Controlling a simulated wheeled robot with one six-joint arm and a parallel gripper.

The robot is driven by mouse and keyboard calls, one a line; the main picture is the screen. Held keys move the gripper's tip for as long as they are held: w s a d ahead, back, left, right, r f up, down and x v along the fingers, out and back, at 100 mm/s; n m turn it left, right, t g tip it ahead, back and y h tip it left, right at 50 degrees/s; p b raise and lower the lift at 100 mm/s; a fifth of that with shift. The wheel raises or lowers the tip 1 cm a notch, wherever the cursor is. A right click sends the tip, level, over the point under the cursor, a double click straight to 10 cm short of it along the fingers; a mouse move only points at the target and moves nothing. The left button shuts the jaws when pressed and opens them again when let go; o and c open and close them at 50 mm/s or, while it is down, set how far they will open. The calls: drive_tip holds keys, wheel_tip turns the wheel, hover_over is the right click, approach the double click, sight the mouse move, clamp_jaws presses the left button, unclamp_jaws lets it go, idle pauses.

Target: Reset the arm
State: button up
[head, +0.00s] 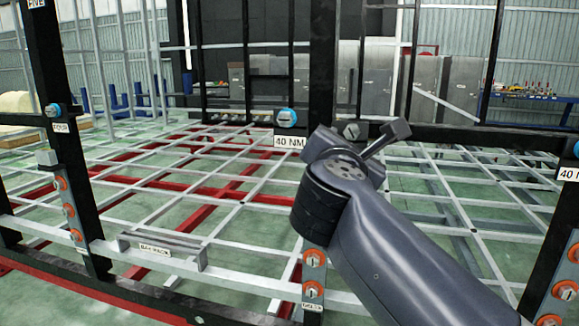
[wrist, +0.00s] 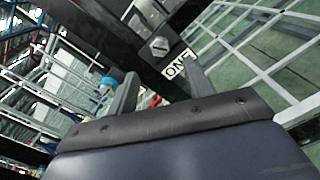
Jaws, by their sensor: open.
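My arm (head: 400,250) reaches up from the lower right of the head view, in front of a black upright. My gripper (wrist: 160,82) shows its two fingers spread apart in the wrist view, with nothing between them. In the head view only part of the gripper shows beyond the wrist, near a grey bolt head (head: 351,131); whether it touches anything there I cannot tell. In the wrist view a black beam with a bolt head (wrist: 158,47) and a label reading ONE (wrist: 177,65) lies beyond the fingers.
Another blue-capped bolt (head: 53,110) is on the left upright. A bay rack (head: 160,243) is on the low rail. Black uprights and the grey and red lattice surround the arm.

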sight(351, 133)
drive_tip(key=x, duration=0.8)
drive_tip(key=shift+w+d, duration=0.1)
drive_tip(key=shift+w, duration=0.15)
drive_tip(key=shift+f, duration=0.1)
